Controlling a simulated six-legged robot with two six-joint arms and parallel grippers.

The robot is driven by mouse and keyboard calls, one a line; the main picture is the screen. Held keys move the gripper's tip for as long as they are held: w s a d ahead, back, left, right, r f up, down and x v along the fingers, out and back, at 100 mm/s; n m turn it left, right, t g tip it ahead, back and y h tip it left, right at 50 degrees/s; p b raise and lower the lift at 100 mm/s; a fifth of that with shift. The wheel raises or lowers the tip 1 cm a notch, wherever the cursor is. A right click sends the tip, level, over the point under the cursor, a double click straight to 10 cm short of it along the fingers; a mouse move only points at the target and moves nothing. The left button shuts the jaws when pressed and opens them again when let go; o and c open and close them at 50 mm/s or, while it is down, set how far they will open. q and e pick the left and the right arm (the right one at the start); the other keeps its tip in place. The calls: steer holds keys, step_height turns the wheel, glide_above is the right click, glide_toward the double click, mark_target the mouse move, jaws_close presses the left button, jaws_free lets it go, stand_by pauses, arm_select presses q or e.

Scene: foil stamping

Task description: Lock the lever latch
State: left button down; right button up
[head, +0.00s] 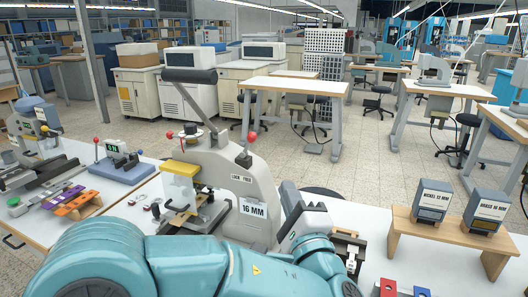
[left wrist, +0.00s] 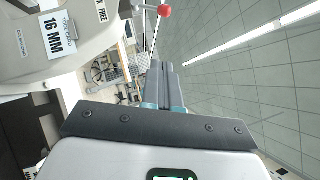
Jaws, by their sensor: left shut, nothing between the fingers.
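A grey stamping press (head: 223,172) stands on the white bench in front of me, with a "LOCK FREE" label (head: 241,178) and a "16 MM" sign (head: 253,208). A small lever with a red knob (head: 252,136) rises at the right side of its head, above the label. The knob (left wrist: 165,11) also shows at the top of the left wrist view, on a thin rod. My left gripper (head: 290,195) is to the right of the press, below and apart from the knob. Its fingers (left wrist: 160,82) are together and empty. My right gripper is not in view.
A yellow-topped clear guard (head: 180,168) and a black-gripped handle (head: 190,76) belong to the press. A wooden stand (head: 455,237) with two labelled grey blocks is at the right. A blue-based device (head: 121,172) and orange and purple pieces (head: 77,205) lie left.

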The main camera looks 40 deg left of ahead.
mark_target(249, 145)
arm_select(q)
steer(key=s+a+p+x, duration=0.1)
steer(key=s+p+x, duration=0.1)
steer(key=x, duration=1.1)
steer(key=shift+a+r+p, duration=0.25)
steer(key=shift+a+p, duration=0.05)
steer(key=shift+p, duration=0.35)
steer(key=shift+s, duration=0.15)
